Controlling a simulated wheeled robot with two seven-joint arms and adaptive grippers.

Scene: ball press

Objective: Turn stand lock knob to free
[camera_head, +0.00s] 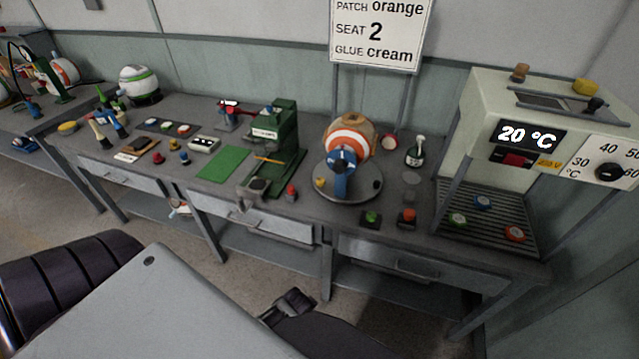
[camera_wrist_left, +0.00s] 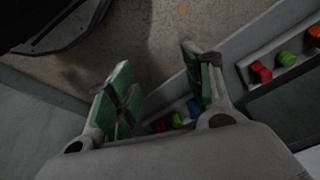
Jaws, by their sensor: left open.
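In the head view a round stand (camera_head: 365,190) is on the bench, right of centre. It carries an orange, white and tan ball (camera_head: 350,135), with a blue handle-like part (camera_head: 342,170) standing upright in front. A small yellow knob (camera_head: 320,183) sits at the stand's left edge. I cannot tell for sure which part is the lock knob or how it is set. My left gripper (camera_wrist_left: 158,75) shows only in the left wrist view. Its green-padded fingers are apart, with nothing between them, far from the stand. My right gripper is not in view.
A green press (camera_head: 283,135) stands left of the stand. Green (camera_head: 371,218) and red (camera_head: 408,218) buttons lie in front of it. A heater box (camera_head: 465,110) reading 20 °C is at right. The left wrist view shows floor (camera_wrist_left: 170,40) and a tray of coloured pieces (camera_wrist_left: 285,60).

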